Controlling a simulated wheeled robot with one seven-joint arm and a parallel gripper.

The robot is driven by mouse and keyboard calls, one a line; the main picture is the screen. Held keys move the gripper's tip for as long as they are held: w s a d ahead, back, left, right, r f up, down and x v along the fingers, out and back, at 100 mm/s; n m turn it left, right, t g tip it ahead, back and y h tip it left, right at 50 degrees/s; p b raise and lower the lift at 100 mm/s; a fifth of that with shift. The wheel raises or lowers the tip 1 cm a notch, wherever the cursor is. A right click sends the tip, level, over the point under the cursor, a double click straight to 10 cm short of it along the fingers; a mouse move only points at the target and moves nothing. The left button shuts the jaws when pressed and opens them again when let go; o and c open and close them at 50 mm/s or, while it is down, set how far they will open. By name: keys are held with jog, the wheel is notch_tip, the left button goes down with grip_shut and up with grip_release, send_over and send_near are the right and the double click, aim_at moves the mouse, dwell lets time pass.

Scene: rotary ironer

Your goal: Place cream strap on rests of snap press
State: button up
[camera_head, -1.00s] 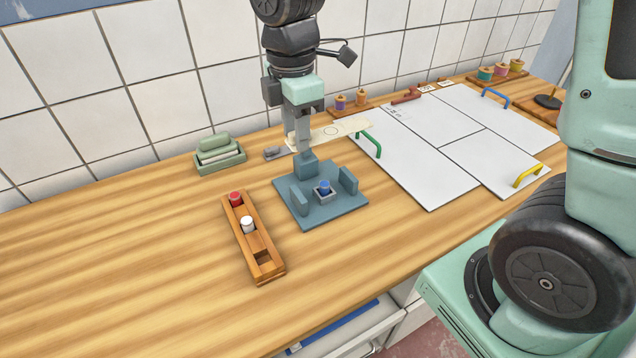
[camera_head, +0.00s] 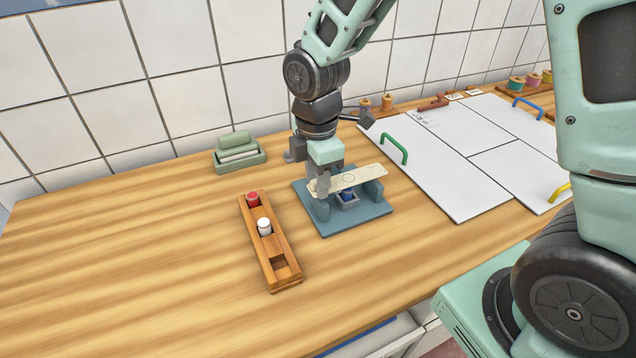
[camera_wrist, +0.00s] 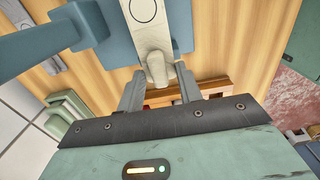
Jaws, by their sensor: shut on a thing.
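The cream strap (camera_head: 352,179) is a flat light bar with a circle drawn on it. My gripper (camera_head: 322,189) is shut on its left end, and the strap reaches right across the snap press (camera_head: 352,222). The press is a blue-grey base with two upright rests and a small square holder with a blue piece (camera_head: 347,196) between them. The strap's right part lies over or just above the right rest (camera_head: 373,191); I cannot tell whether it touches. In the wrist view the strap (camera_wrist: 150,25) runs away from my gripper (camera_wrist: 158,88) over the press plate.
A wooden rack (camera_head: 270,250) with a red and a white piece stands left of the press. White panels (camera_head: 440,170) with a green handle (camera_head: 394,148) lie to the right. The left counter is clear.

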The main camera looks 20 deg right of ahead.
jog(key=shift+f, duration=0.95)
jog(key=shift+f, duration=0.15)
jog(key=o, duration=1)
jog(key=shift+c, duration=0.2)
notch_tip(320, 180, up, 12)
jog(key=s+a+f+m, duration=0.1)
jog(key=s+a+m, duration=0.2)
jog(key=s, duration=0.7)
jog(key=s+a+f+m, duration=0.1)
jog(key=s+a+m, duration=0.2)
jog(key=s+m, duration=0.4)
jog(key=s, duration=0.3)
jog(key=shift+a+f+y, duration=0.15)
jog(key=shift+f+y, duration=0.15)
